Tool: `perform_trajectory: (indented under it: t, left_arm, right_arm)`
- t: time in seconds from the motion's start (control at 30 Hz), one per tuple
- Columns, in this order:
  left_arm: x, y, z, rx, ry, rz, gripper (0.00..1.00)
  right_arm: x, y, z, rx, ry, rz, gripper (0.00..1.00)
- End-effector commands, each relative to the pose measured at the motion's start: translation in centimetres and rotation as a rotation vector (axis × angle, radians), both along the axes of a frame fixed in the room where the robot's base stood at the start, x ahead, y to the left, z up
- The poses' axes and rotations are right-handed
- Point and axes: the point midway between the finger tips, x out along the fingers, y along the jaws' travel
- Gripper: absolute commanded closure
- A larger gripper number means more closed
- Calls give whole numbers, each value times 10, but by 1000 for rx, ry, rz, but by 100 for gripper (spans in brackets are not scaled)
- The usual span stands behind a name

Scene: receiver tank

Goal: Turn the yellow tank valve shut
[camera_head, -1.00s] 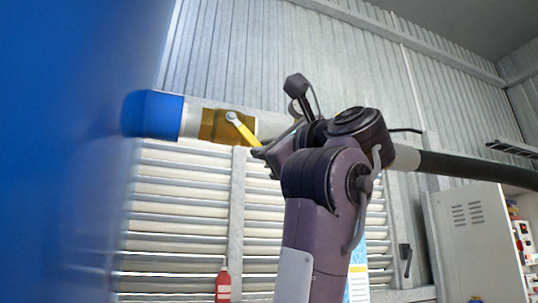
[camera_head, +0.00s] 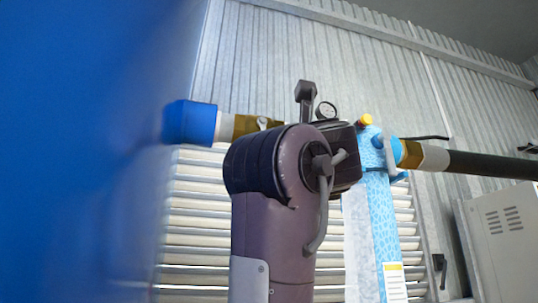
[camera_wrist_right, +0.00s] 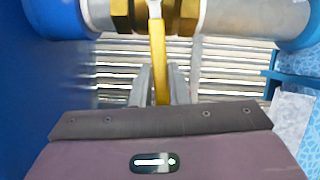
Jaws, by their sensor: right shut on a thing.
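The yellow valve lever (camera_wrist_right: 158,45) hangs from a brass valve body (camera_wrist_right: 122,14) on a pale pipe, roughly square to the pipe in the wrist view. My right gripper (camera_wrist_right: 161,80) has its two fingers on either side of the lever, shut on it below the pivot. In the head view the brass body (camera_head: 244,126) shows beside a blue pipe cap (camera_head: 190,122). There my right arm hides the lever and the fingers. My left gripper is in neither view.
A large blue surface (camera_head: 80,150) fills the left of the head view. A pressure gauge (camera_head: 326,110) sits just above my arm. A blue patterned post (camera_head: 375,200) and a dark pipe (camera_head: 480,165) are on the right. A louvred panel (camera_head: 195,240) stands behind.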

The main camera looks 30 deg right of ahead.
Motion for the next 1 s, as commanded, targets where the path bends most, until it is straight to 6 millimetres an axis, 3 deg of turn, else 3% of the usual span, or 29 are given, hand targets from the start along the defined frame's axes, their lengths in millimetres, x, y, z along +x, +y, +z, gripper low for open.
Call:
perform_trajectory:
  t: [0.47, 0.5, 0.67, 1.0]
  left_arm:
    - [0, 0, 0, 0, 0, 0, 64]
    - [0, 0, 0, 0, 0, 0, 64]
    - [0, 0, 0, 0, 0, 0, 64]
    - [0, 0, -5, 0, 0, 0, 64]
  right_arm:
    - [2, 2, -2, 13, 1, 4, 100]
    - [2, 2, -2, 13, 2, 4, 82]
    - [1, 2, -1, 12, 1, 3, 63]
    - [-4, 2, -3, 12, -4, 1, 63]
